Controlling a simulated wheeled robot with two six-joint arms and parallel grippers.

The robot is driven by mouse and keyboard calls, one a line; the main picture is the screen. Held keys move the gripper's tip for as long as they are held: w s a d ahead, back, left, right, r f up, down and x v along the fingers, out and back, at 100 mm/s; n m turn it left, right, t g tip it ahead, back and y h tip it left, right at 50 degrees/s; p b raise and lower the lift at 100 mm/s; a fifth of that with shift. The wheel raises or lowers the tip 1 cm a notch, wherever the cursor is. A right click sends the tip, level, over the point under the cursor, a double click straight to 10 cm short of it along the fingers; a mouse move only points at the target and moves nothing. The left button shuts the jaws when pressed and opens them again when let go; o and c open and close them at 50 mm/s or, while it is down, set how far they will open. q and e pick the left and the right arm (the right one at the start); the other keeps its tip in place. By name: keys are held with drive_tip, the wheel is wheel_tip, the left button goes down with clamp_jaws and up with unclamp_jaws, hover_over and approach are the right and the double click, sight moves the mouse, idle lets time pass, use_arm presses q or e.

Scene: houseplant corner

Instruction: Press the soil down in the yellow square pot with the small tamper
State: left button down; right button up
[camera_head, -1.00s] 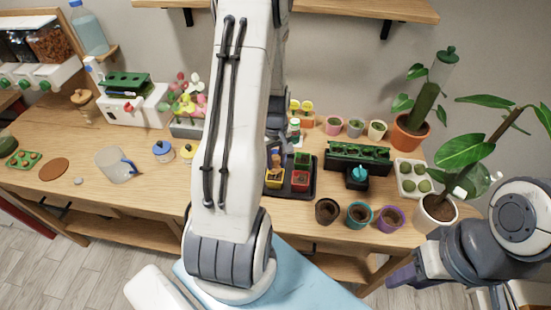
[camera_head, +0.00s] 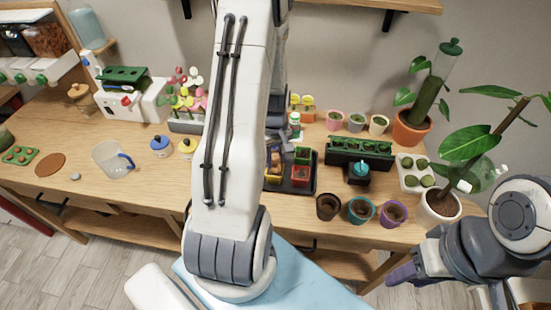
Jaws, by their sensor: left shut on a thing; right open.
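The yellow square pot (camera_head: 273,181) stands at the left of a black tray (camera_head: 299,191), next to a red pot (camera_head: 301,174) and a green pot (camera_head: 303,155). My own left arm hides part of the tray's left side. My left gripper (camera_head: 274,151) is over the yellow pot, partly hidden behind that arm. It is shut on a small brown object, apparently the tamper, at or just above the pot. I cannot tell whether it touches the soil. My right gripper (camera_head: 402,274) is open and empty at the lower right, in front of the table.
A clear jug (camera_head: 111,158) stands on the left. The table's front left is mostly clear.

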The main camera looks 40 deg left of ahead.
use_arm(q)
drive_tip(key=shift+f+b, duration=0.35)
drive_tip(key=shift+f, duration=0.25)
idle(1.2)
wheel_tip(320, 180, up, 7)
drive_tip(key=p, duration=0.6)
drive_tip(key=shift+r, duration=0.1)
